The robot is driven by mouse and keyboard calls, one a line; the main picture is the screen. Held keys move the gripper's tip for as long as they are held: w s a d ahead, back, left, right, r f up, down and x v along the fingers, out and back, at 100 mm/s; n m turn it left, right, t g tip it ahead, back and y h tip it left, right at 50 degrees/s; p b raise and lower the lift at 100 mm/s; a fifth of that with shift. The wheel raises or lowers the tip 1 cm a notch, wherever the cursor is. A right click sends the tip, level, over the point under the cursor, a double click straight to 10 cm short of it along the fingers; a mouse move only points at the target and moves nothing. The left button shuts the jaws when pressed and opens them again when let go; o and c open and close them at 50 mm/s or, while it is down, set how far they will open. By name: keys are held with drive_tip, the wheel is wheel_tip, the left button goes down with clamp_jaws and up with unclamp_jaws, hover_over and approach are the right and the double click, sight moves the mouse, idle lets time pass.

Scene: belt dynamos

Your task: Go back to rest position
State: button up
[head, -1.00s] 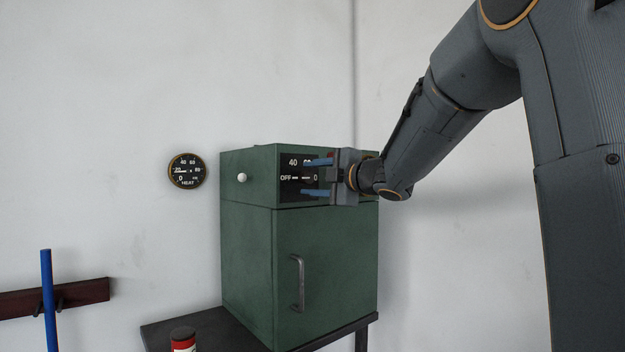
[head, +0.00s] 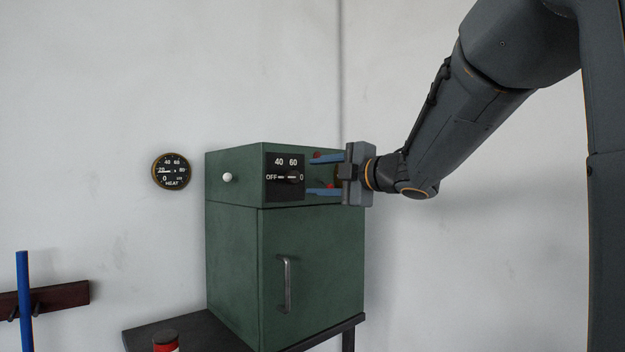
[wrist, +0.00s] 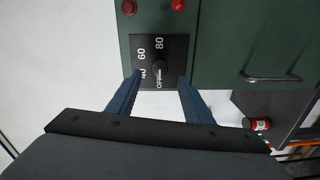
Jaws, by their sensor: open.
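My gripper (head: 326,174) is open, with its two blue fingers apart and nothing between them. It is in front of the upper right of the green oven cabinet (head: 235,238), to the right of the black dial panel (head: 284,163). In the wrist view the panel (wrist: 160,48) and its knob (wrist: 159,72) lie ahead of the open fingers (wrist: 155,88). The knob (head: 293,177) is also clear of the fingers in the head view. Red buttons or lamps (wrist: 178,5) show beside the panel. My gripper partly hides that part of the cabinet in the head view.
The cabinet has a closed door with a handle (head: 286,284) and stands on a dark table (head: 184,332). A red can (head: 166,342) is on the table. A round heat gauge (head: 171,171) hangs on the wall. A blue rod (head: 24,300) is at the left rack.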

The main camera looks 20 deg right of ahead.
idle(0.4)
wheel_tip(320, 180, down, 14)
drive_tip(key=w+d+m+g+h, duration=0.1)
drive_tip(key=w+d+m+h, duration=0.15)
drive_tip(key=m+h, duration=0.5)
drive_tip(key=s+f+m+g, duration=0.3)
drive_tip(key=s+f+m, duration=0.1)
drive_tip(key=f, duration=0.4)
drive_tip(key=s+f+m+g, duration=0.2)
drive_tip(key=s+f+m, duration=0.2)
drive_tip(key=f, duration=0.4)
drive_tip(key=s+a+f+m+g, duration=0.2)
drive_tip(key=s+a+f+g, duration=0.2)
drive_tip(key=s+f, duration=0.4)
drive_tip(key=s+a+f+m+g, duration=0.3)
drive_tip(key=s+f+g, duration=0.3)
drive_tip(key=s, duration=1)
wheel_tip(320, 180, down, 4)
drive_tip(key=shift+a+r+m, duration=0.25)
drive_tip(key=shift+a+m, duration=0.1)
drive_tip(key=shift+a, duration=0.2)
